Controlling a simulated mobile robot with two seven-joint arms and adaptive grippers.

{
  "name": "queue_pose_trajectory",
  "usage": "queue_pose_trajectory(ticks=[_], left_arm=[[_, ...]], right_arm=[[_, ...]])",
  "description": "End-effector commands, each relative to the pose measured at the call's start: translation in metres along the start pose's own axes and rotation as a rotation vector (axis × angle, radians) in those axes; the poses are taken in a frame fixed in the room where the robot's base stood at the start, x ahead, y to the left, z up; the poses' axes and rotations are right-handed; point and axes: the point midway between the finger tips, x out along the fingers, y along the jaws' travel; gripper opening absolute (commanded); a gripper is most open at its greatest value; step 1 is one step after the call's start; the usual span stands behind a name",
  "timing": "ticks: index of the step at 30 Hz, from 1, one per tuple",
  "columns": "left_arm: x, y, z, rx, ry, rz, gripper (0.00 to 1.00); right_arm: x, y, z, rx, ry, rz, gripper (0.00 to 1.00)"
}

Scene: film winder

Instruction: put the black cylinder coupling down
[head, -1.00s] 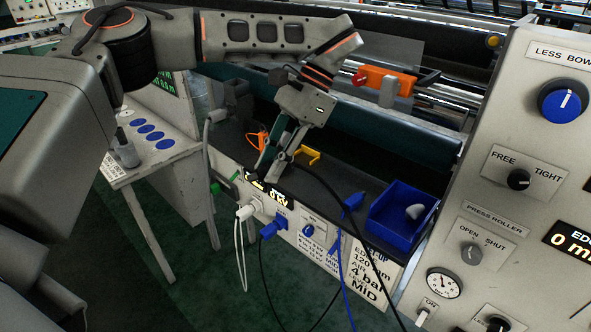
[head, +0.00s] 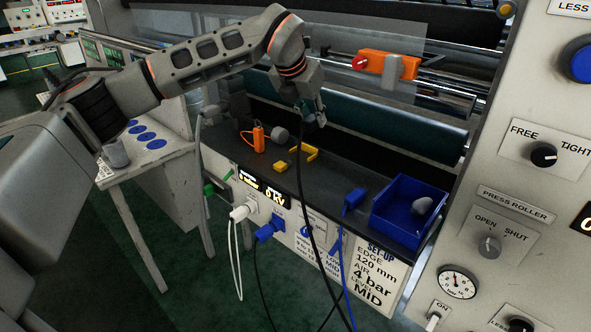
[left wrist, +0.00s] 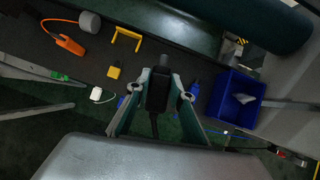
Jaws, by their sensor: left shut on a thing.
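My left gripper (head: 314,110) is above the dark shelf, near the green roller, at the end of the arm from the left. It is shut on the black cylinder coupling (left wrist: 157,90), which shows between the two fingers (left wrist: 160,97) in the left wrist view. A black cable (head: 303,180) hangs from it down past the front panel. In the head view the coupling is mostly hidden by the gripper. My right gripper is not in view.
The dark shelf (head: 330,185) carries an orange tagged piece (head: 258,138), a grey round piece (head: 280,135), a yellow bracket (head: 304,157), a yellow block (head: 280,167) and a blue plug (head: 353,197). A blue bin (head: 405,215) stands at its right. Some shelf between is clear.

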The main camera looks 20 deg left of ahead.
Motion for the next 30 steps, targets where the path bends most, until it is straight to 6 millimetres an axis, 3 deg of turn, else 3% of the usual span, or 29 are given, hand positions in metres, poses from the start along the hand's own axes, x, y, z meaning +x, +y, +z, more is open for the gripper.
queue_pose_trajectory(ticks=[6, 10, 24, 30], left_arm=[[0.006, 0.002, 0.013, 0.119, 0.002, -0.077, 0.0], [0.015, 0.002, 0.009, 0.14, 0.004, -0.088, 0.0], [0.107, 0.003, -0.052, 0.14, 0.007, -0.088, 0.0], [0.133, 0.002, -0.068, 0.14, 0.004, -0.087, 0.0]], right_arm=[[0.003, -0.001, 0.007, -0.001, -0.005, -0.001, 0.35], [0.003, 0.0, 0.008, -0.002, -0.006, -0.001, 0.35], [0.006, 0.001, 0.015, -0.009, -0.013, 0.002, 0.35], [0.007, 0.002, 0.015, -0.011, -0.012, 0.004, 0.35]])
